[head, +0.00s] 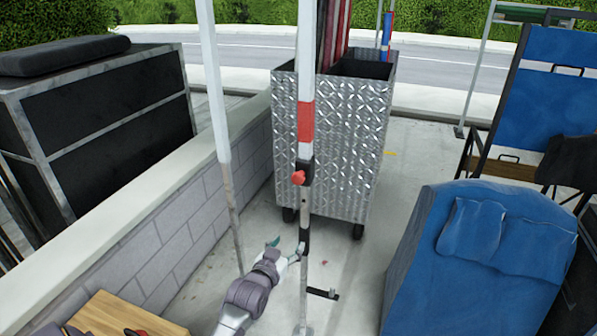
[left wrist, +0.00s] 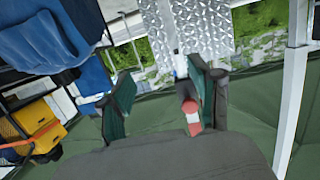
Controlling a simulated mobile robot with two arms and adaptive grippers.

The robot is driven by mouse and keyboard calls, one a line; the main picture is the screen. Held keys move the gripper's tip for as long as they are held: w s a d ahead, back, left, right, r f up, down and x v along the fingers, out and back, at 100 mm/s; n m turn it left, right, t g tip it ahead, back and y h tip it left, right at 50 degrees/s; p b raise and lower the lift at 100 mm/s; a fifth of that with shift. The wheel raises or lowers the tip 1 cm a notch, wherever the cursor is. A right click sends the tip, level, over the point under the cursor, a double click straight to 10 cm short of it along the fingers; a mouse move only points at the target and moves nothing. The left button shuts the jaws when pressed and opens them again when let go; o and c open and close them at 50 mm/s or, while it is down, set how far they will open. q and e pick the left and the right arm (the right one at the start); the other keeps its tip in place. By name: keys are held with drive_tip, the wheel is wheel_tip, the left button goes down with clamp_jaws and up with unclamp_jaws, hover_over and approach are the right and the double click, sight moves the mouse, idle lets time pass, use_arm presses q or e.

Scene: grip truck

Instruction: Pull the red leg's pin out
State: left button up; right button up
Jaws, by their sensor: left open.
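The red leg is an upright white and grey pole with a red band (head: 306,122) in the middle of the head view. Its red pin (head: 298,178) sticks out from a black collar below the band. My left gripper (head: 286,248) is low beside the pole, below the pin, and open. In the left wrist view the pin (left wrist: 188,106) shows close to the right-hand finger, with the red band (left wrist: 194,129) beyond it. I cannot tell whether a finger touches the pole. My left gripper (left wrist: 160,100) holds nothing visible. My right gripper is not in view.
A second white pole (head: 217,95) stands left of the red leg. A metal tread-plate cart (head: 345,150) is behind it. A low block wall (head: 160,235) runs along the left. A blue covered seat (head: 480,250) is on the right. A wooden table (head: 108,312) is at bottom left.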

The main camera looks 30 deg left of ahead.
sight(297, 179)
use_arm(q)
wheel_tip(297, 179, up, 13)
drive_tip(key=a+t+y, duration=0.1)
drive_tip(key=a+t, duration=0.1)
drive_tip(key=p+x, duration=0.2)
drive_tip(key=x, duration=1.2)
drive_tip(key=shift+f, duration=0.15)
clamp_jaws()
